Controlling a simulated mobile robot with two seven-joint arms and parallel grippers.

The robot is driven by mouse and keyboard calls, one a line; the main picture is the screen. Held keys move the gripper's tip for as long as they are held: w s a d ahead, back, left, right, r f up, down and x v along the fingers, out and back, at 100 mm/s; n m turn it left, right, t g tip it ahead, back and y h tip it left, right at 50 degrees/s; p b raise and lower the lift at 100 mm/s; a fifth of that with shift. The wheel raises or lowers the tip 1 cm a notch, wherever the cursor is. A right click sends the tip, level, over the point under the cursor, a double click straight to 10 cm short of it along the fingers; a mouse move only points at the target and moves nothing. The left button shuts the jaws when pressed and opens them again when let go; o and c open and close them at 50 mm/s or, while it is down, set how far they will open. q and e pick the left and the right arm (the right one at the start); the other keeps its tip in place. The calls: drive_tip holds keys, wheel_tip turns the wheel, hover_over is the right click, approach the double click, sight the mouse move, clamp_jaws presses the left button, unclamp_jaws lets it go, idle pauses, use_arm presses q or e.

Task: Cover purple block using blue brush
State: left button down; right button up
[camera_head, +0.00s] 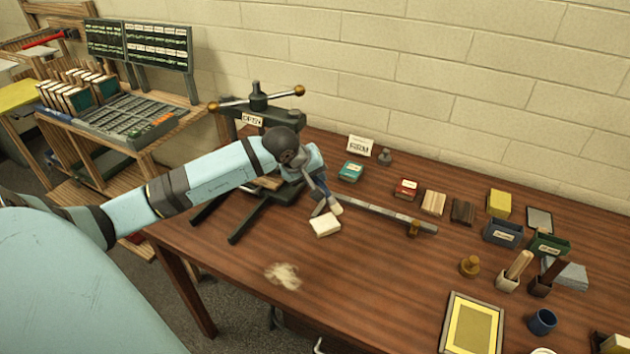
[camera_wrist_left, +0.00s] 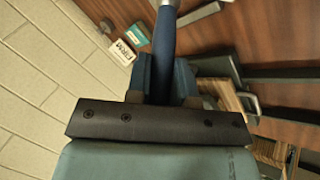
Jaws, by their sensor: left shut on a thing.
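My left gripper (camera_head: 316,182) is shut on the blue brush (camera_head: 321,189), above the middle of the table. The brush's blue handle (camera_wrist_left: 164,50) runs up from between the fingers in the left wrist view, with a silver collar at the top edge. The brush head points down and to the right in the head view, close to a white block (camera_head: 324,225). I cannot tell whether it touches the block. I cannot make out a purple block in either view. My right gripper is not in view.
A dark press (camera_head: 258,100) stands behind my left arm. A long bar (camera_head: 385,214) lies right of the brush. Small boxes, a yellow block (camera_head: 499,203), a blue cup (camera_head: 541,321) and a framed tray (camera_head: 472,325) crowd the right. A pale smear (camera_head: 283,275) marks the otherwise clear front.

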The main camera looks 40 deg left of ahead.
use_arm(q)
drive_tip(key=shift+r, duration=0.4)
drive_tip(key=shift+r, duration=1.4)
